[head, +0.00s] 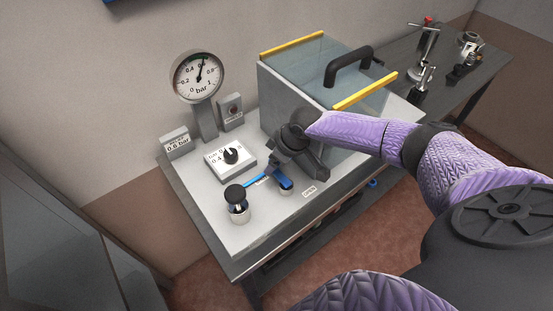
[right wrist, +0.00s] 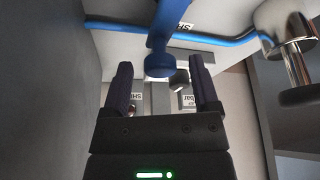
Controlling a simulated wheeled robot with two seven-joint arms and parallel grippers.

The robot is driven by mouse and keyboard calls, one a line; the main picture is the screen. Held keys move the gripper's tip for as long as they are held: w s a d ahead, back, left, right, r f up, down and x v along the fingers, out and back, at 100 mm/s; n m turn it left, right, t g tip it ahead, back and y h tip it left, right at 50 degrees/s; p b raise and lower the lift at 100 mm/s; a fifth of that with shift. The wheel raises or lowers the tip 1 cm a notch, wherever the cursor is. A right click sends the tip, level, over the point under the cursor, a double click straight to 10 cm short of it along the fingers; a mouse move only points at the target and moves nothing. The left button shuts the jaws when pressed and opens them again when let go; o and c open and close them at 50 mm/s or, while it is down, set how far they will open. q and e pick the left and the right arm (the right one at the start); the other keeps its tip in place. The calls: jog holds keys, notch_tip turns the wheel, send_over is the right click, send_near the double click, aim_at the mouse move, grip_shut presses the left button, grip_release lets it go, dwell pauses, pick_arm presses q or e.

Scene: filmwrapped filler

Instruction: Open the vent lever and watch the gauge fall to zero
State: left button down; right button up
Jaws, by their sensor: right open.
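The blue vent lever (head: 285,182) stands on the white bench panel in front of the clear-lidded chamber. My right gripper (head: 294,168) is over it, partly hiding it. In the right wrist view the two dark fingers (right wrist: 160,64) are open, apart, with the blue lever (right wrist: 158,40) showing between and beyond their tips; I cannot tell whether they touch it. The round pressure gauge (head: 198,76) stands at the back of the panel, its needle pointing up and slightly right, near the middle of the 0 to 1 bar scale. My left gripper is out of view.
A dial box (head: 231,157), a black-topped knob (head: 236,198) and a 0.6 bar sign (head: 176,142) are left of the lever. The chamber lid has a black handle (head: 348,65). A blue hose (right wrist: 220,40) runs behind the lever. A side table (head: 476,80) holds metal tools.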

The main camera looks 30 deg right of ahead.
jog(key=c, duration=0.8)
jog(key=shift+c, duration=1)
grip_shut()
